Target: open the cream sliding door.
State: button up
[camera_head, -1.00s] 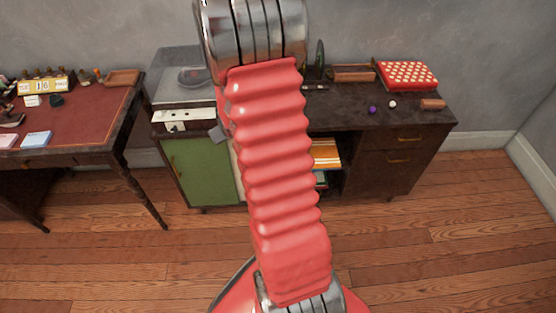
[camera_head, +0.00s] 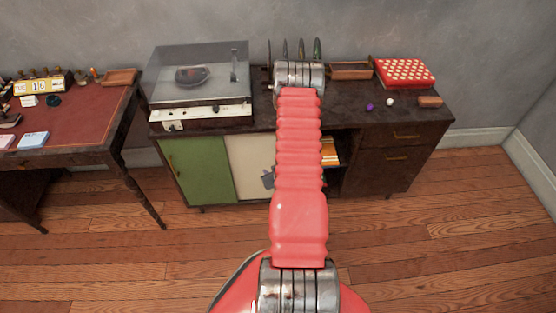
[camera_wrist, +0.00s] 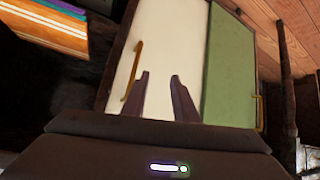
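The cream sliding door (camera_head: 247,160) stands beside the green door in the dark cabinet. My red arm covers its right part in the head view. In the wrist view the cream door (camera_wrist: 170,45) fills the middle, with a brass handle (camera_wrist: 132,72) upright along its left edge. My gripper (camera_wrist: 162,85) is open and empty in front of the cream door. Both fingers are to the right of the handle, and nothing is between them. A grey part of my gripper (camera_head: 268,178) shows beside my arm in the head view. Contact with the door cannot be told.
The green door (camera_head: 205,172) has its own brass handle (camera_wrist: 258,112). An open shelf with orange books (camera_head: 329,152) lies right of the cream door. A turntable (camera_head: 200,85) stands on top. A desk (camera_head: 75,120) is at left. The floor in front is clear.

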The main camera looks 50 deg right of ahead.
jog(key=s+a+f+m+t+h, duration=0.1)
jog(key=s+m+t+h, duration=0.1)
jog(key=s+t+h, duration=0.3)
jog(key=s+t, duration=0.1)
jog(key=s, duration=0.2)
jog(key=shift+s+a+f+h, duration=0.2)
jog(key=shift+s+f+h, duration=0.15)
jog(key=shift+s+h, duration=0.05)
jog(key=shift+w+d, duration=0.1)
jog(key=shift+w, duration=0.05)
jog(key=x, duration=1.3)
jog(key=shift+w+d, duration=0.2)
jog(key=shift+d, duration=0.05)
jog(key=shift+c, duration=0.2)
grip_shut()
dwell(0.7)
